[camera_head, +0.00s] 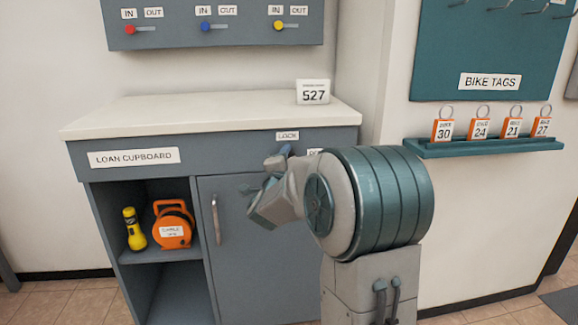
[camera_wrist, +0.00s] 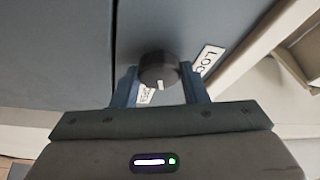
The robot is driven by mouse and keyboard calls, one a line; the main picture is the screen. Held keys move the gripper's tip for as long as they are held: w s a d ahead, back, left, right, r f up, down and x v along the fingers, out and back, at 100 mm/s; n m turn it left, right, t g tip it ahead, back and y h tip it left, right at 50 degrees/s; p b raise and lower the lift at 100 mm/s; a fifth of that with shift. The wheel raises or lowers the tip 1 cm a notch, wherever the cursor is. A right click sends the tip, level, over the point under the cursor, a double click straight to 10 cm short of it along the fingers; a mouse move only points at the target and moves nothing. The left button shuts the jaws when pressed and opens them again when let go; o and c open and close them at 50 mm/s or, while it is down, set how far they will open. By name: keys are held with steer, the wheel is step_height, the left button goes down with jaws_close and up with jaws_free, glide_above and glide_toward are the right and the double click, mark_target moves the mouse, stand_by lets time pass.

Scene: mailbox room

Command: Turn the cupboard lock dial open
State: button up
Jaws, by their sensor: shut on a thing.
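The loan cupboard (camera_head: 281,255) is a grey unit with a white top and a shut door with a vertical handle (camera_head: 215,219). Its lock dial (camera_wrist: 158,68) is a round black knob with a white mark on its rim. In the wrist view the mark points down, close to the partly covered OPEN label (camera_wrist: 146,95). The LOCK label (camera_wrist: 207,59) is at upper right, and it also shows in the head view (camera_head: 287,136). My gripper (camera_wrist: 160,79) is shut on the dial, a finger on each side. In the head view my gripper (camera_head: 270,170) hides the dial.
A yellow torch (camera_head: 134,229) and an orange cable reel (camera_head: 172,226) stand on the open shelf at left. A white 527 sign (camera_head: 313,92) stands on the cupboard top (camera_head: 200,112). A teal ledge with several orange tags (camera_head: 481,126) is on the right wall.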

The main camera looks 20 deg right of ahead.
steer(key=shift+m+g+y+b, duration=0.4)
steer(key=shift+m+g, duration=0.3)
steer(key=shift+m, duration=1.2)
steer(key=o, duration=0.9)
steer(key=shift+o, duration=0.2)
steer(key=shift+s+a, duration=0.1)
steer(key=p+v, duration=0.2)
steer(key=v, duration=1.1)
steer(key=shift+s+a+p, duration=0.15)
steer(key=shift+a+p, duration=0.1)
steer(key=shift+p, duration=0.15)
steer(key=shift+r, duration=0.1)
